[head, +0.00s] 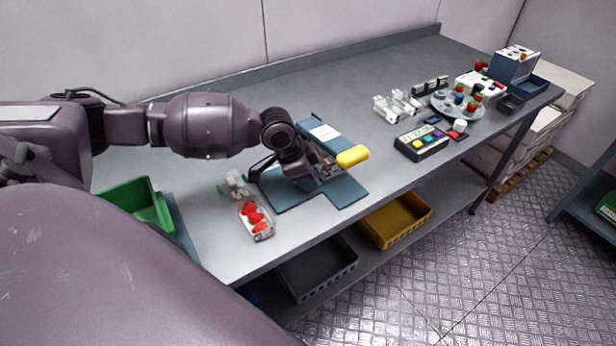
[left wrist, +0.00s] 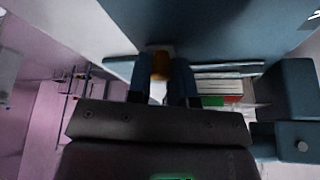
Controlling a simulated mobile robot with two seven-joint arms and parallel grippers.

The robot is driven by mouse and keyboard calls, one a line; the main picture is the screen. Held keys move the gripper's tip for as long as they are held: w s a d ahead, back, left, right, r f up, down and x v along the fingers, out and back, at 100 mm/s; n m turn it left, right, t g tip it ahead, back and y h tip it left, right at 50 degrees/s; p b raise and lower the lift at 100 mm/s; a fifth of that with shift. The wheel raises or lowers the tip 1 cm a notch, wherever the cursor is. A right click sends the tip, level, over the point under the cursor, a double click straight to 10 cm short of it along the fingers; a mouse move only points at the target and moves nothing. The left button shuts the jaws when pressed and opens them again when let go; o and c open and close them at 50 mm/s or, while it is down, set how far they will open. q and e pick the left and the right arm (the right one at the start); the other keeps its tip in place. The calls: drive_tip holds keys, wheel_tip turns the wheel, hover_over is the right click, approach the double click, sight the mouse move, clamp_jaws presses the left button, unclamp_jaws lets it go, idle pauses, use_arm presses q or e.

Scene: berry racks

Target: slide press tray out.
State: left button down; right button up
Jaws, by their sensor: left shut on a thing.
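The press stands on the bench as a blue frame (head: 312,126) with a white label on top and a yellow handle (head: 353,156) at its right end. A flat blue base plate (head: 345,192) lies under and in front of it. My left gripper (head: 328,170) is at the press, below the yellow handle. In the left wrist view its two fingers (left wrist: 163,82) are shut on a small amber piece (left wrist: 159,64), which looks like the grip of the press tray. The rest of the tray is hidden by the gripper and press. My right gripper does not show.
A clear punnet with red berries (head: 255,220) sits left of the base plate, near the front edge. A green bin (head: 139,203) is further left. A button box (head: 421,141) stands to the right. The bench between press and button box is clear.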

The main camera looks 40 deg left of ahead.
sight(297, 195)
use_arm(q)
drive_tip(key=s+p, duration=0.1)
drive_tip(key=s+a+p, duration=0.1)
drive_tip(key=s, duration=0.1)
drive_tip(key=shift+s+a+r+p, duration=0.2)
drive_tip(key=shift+s+a+p, duration=0.1)
drive_tip(key=shift+p, duration=0.1)
drive_tip(key=shift+s+a+f, duration=0.1)
drive_tip(key=shift+s+f, duration=0.05)
drive_tip(key=shift+s, duration=0.2)
drive_tip(key=c, duration=1.4)
unclamp_jaws()
drive_tip(key=o, duration=0.4)
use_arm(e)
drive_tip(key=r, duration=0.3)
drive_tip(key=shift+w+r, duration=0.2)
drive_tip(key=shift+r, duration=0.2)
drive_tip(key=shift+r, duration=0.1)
